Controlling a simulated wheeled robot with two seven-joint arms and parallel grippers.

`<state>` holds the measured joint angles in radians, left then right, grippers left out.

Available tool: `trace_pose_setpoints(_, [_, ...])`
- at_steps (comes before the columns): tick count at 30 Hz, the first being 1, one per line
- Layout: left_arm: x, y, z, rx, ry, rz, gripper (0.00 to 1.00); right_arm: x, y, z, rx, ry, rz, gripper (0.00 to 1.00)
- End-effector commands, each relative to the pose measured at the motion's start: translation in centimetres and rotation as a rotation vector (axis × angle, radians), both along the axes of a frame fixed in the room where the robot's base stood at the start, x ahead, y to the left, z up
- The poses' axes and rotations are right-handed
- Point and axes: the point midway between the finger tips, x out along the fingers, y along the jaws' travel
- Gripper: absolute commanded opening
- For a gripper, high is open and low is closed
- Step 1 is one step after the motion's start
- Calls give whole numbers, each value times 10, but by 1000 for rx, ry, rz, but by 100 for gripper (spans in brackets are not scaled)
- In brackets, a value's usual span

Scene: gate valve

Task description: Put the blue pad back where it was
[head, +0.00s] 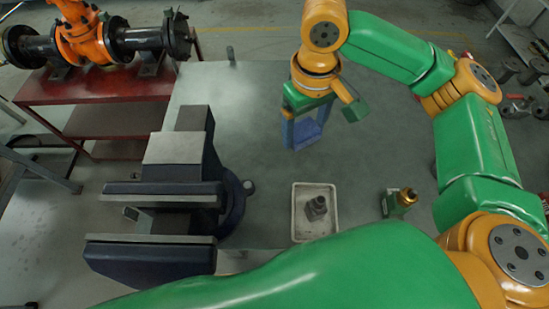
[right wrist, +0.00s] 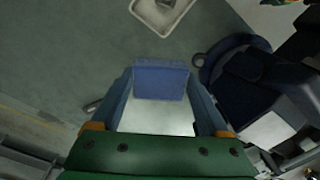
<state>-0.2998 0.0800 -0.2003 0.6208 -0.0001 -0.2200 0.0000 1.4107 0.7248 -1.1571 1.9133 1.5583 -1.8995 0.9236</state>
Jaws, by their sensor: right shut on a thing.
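My right gripper (head: 303,143) is above the grey bench top, behind the white tray. Its two blue fingers are shut on the blue pad (head: 305,130), a flat block held between the fingertips. The pad also shows in the right wrist view (right wrist: 160,82), spanning the gap between the fingers. I cannot tell whether it touches the bench. My left gripper is not in view.
A dark bench vise (head: 178,200) stands on the left. A white tray (head: 298,235) with a dark metal part is at the front middle. A small green block with a brass-coloured top (head: 396,203) stands right of it. An orange valve (head: 78,32) sits on a red table (head: 90,86).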

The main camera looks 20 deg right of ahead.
Motion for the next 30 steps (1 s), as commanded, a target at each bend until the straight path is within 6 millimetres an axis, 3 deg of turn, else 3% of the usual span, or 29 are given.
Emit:
trace_pose_setpoints(8, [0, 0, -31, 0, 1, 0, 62, 41, 12, -39, 3, 3, 342, 27])
trace_pose_setpoints(13, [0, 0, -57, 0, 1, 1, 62, 67, 18, -78, 5, 6, 658, 27])
trace_pose_setpoints(18, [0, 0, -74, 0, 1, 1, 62, 81, 21, -116, 4, 2, 954, 27])
trace_pose_setpoints(22, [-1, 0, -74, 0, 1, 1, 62, 82, 21, -133, 3, 4, 1044, 27])
trace_pose_setpoints(30, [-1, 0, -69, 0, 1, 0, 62, 82, 21, -191, 1, 3, 1053, 27])
